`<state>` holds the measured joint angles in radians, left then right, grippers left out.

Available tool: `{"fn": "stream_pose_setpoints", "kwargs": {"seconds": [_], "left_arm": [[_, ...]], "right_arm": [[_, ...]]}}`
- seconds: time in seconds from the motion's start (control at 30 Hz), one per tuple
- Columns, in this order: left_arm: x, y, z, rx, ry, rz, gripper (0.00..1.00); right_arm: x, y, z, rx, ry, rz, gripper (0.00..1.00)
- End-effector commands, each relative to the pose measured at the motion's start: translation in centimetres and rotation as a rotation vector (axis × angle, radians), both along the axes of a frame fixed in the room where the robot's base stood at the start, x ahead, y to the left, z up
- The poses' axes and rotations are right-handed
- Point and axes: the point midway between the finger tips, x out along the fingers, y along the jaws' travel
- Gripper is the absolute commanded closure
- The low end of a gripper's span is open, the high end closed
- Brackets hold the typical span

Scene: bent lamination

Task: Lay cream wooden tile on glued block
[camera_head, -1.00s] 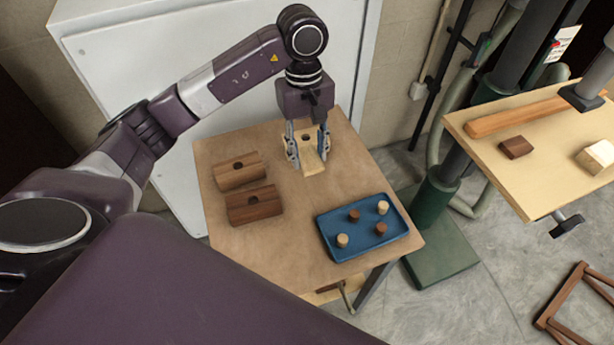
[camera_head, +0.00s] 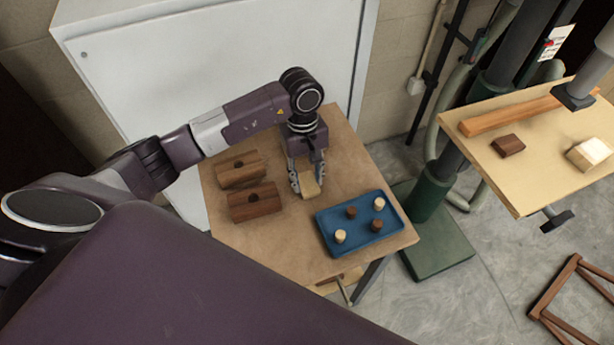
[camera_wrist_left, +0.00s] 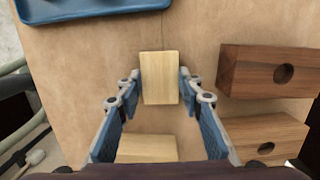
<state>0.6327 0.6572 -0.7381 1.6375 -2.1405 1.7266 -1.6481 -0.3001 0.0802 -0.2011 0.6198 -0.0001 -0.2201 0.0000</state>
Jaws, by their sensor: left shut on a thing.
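The cream wooden tile (camera_head: 309,187) is held between the fingertips of my left gripper (camera_head: 308,184), over the middle of the wooden table. In the left wrist view the tile (camera_wrist_left: 160,78) sits upright in the picture, with one finger at each side. A pale cream block (camera_head: 590,154) lies on the right-hand worktop beside a small dark brown block (camera_head: 508,146). Glue cannot be made out clearly on either. Another cream piece (camera_wrist_left: 147,149) shows near the bottom of the left wrist view, partly hidden by my gripper. My right gripper is not in view.
Two brown blocks with holes (camera_head: 240,170) (camera_head: 254,202) lie left of the gripper. A blue tray (camera_head: 332,253) with several small pegs is at the right. A gap separates both tables.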

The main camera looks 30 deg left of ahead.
Motion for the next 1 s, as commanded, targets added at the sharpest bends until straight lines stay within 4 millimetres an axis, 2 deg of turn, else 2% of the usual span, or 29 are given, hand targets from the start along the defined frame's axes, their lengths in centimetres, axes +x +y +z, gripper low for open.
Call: {"fn": "stream_pose_setpoints", "kwargs": {"seconds": [0.13, 0.17, 0.3, 0.57, 0.7, 0.73, 0.87, 1.0], "left_arm": [[0.0, 0.0, -0.4, 0.001, -0.001, 0.000, 0.86], [0.0, 0.0, -0.3, 0.001, -0.001, 0.000, 0.64], [0.0, 0.0, -0.2, 0.000, 0.000, 0.000, 0.48], [0.0, 0.0, -0.2, 0.000, 0.000, 0.000, 0.48], [0.0, 0.0, 0.3, -0.001, 0.001, 0.000, 0.48], [0.1, 0.1, 0.4, 0.000, -0.003, 0.000, 0.48], [0.4, 0.3, 2.7, 0.001, -0.006, -0.001, 0.48], [0.7, 0.6, 5.7, 0.000, -0.007, 0.000, 0.48]], "right_arm": [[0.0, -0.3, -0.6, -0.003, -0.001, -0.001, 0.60], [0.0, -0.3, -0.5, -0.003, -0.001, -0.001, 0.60], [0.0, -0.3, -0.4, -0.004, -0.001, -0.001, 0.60], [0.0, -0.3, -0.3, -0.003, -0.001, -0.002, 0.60], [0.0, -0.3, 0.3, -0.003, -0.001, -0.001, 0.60], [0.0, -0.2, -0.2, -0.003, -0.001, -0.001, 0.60], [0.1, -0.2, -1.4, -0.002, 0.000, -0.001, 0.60], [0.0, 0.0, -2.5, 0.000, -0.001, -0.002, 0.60]]}}
